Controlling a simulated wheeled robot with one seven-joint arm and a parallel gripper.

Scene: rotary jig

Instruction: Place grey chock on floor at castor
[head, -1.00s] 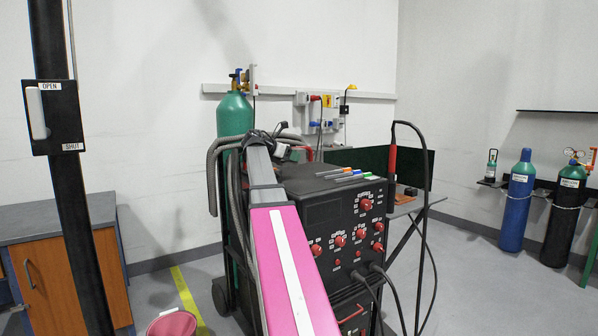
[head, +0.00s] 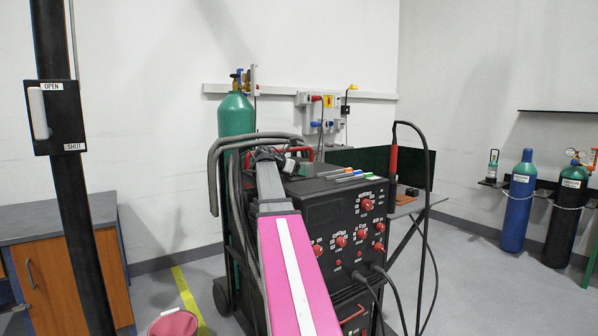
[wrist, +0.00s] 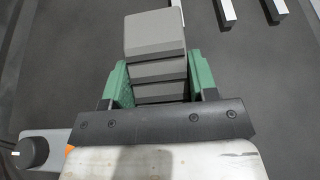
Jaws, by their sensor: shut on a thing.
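In the wrist view my gripper (wrist: 155,78) has green fingers on both sides of the grey chock (wrist: 155,34). It is shut on the chock, which is a stepped grey block pointing away from the palm. A dark grey surface lies beyond it; I cannot tell how far below.
A green gas cylinder (head: 236,115) stands behind the machine, with hoses looping beside it. A pink bucket (head: 173,325) stands on the floor at front left, near a yellow floor line (head: 188,295). Pale bars (wrist: 228,11) lie at the wrist view's upper right.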

